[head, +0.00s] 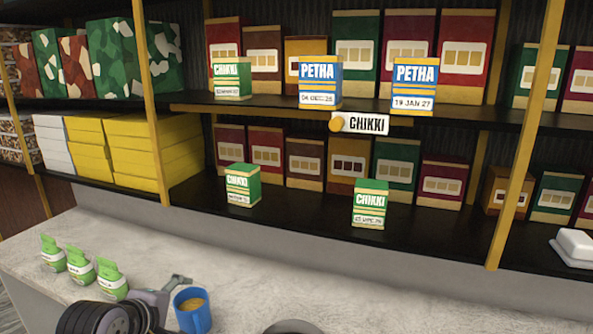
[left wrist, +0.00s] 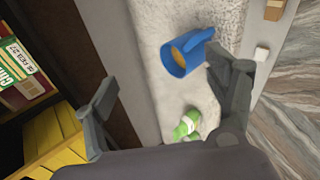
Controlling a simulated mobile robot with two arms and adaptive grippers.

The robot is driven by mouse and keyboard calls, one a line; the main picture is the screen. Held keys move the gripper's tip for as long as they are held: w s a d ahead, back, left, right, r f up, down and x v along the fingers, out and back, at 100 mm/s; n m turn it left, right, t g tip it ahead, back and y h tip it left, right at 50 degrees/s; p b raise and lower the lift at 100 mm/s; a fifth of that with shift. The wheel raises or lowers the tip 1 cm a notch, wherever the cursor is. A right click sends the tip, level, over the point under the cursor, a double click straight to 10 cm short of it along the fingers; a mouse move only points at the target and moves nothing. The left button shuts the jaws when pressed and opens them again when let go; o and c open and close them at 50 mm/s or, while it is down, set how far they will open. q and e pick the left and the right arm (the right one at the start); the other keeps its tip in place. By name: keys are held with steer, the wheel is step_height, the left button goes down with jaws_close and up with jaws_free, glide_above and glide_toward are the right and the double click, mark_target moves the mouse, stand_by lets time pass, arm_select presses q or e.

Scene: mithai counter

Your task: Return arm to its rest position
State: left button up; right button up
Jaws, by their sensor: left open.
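My left arm comes in low at the left of the head view, and its gripper (head: 178,281) is above the counter (head: 250,262), beside a blue mug (head: 193,312). In the left wrist view the gripper (left wrist: 165,95) has its fingers wide apart with nothing held. The blue mug, with brown contents, shows there beyond the fingers (left wrist: 178,62), near the right finger. Whether that finger touches the mug I cannot tell. My right gripper is not in view.
Three green pouches (head: 80,265) stand at the counter's left. Shelves behind hold several boxes, including green CHIKKI boxes (head: 370,205) and blue PETHA boxes (head: 414,86). A CHIKKI tag (head: 366,124) hangs on the shelf edge. A white dish (head: 574,246) is at right.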

arm_select(q)
steer(key=s+d+f+m+g+y, duration=0.1)
steer(key=s+f+m+g, duration=0.2)
steer(key=s+f+m, duration=0.85)
steer(key=s+d+f+m+g, duration=0.1)
steer(key=s+f+m+g, duration=0.4)
steer(key=s+f, duration=1)
steer(key=s+f+m+b, duration=0.1)
steer(key=s+f, duration=0.1)
steer(key=f, duration=1)
steer(key=s+f+m+b, duration=0.1)
steer(key=s+f, duration=0.1)
steer(key=f, duration=1)
steer(key=s+a+f+g+b, duration=0.1)
steer(key=s+a+f, duration=0.1)
steer(key=s+f, duration=1.4)
steer(key=shift+s+a+f+y, duration=0.3)
steer(key=shift+s+f, duration=0.1)
steer(key=shift+f, duration=0.4)
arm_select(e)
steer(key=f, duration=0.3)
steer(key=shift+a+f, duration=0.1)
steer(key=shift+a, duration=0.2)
